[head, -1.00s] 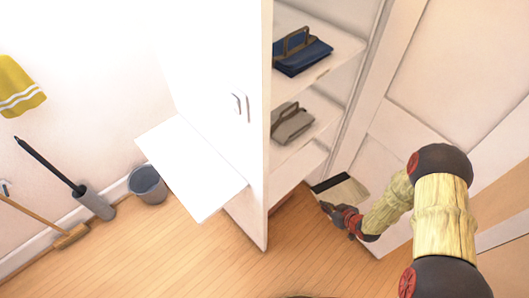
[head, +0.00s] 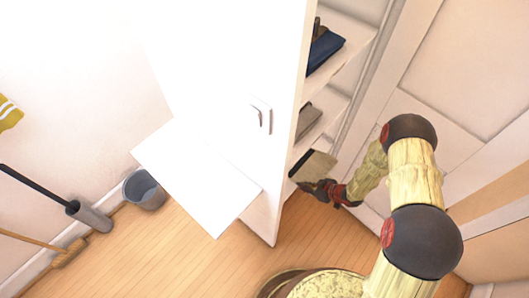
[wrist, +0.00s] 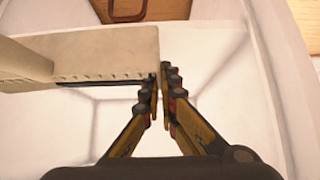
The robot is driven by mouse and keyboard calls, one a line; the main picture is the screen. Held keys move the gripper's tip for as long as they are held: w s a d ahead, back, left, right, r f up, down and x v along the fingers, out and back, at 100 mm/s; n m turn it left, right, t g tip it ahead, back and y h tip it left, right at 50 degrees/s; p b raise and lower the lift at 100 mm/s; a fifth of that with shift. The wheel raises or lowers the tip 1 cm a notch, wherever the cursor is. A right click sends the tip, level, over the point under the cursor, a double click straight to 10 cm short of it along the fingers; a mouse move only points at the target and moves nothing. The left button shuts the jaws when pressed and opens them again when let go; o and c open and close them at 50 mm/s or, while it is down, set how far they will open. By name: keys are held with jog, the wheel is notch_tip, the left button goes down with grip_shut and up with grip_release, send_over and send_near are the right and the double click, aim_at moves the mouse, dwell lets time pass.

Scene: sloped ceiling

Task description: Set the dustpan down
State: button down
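The dustpan is a beige pan with a dark edge; in the head view the dustpan (head: 318,165) is held up in front of the cabinet's open side, close to the lower shelves. My gripper (head: 312,186) is just below it at the pan's edge. In the wrist view the dustpan (wrist: 110,52) fills the upper left, with its beige handle pointing left. My gripper (wrist: 163,78) has its fingers nearly together, with the pan's right side edge between the tips. The exact contact is partly hidden by the fingers.
A white cabinet (head: 225,75) stands open, its shelves holding a blue item (head: 325,50) and a grey item (head: 308,118). A white panel (head: 195,180) juts out on the left. A grey bucket (head: 145,190) and a broom (head: 70,253) stand by the wall. Wooden floor (head: 185,255) is clear in front.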

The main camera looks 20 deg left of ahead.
jog(key=w+a+b, duration=0.1)
jog(key=w+a, duration=0.1)
jog(key=a, duration=0.3)
jog(key=w+a+f+b, duration=0.1)
jog(key=w+a+b, duration=0.1)
jog(key=a, duration=0.4)
jog(key=w+a+f+b, duration=0.1)
jog(key=w+a, duration=0.2)
jog(key=a, duration=0.2)
jog(key=shift+a+b, duration=0.35)
jog(key=shift+a, duration=0.05)
jog(key=f+b, duration=0.1)
jog(key=f, duration=0.2)
jog(key=f+b, duration=0.1)
jog(key=f, duration=0.1)
jog(key=shift+w+a+b, duration=0.1)
jog(key=shift+a+b, duration=0.2)
jog(key=shift+a, duration=0.15)
jog(key=shift+f, duration=0.15)
jog(key=c, duration=2.1)
grip_release()
jog(key=shift+c, duration=0.2)
jog(key=shift+o, duration=0.5)
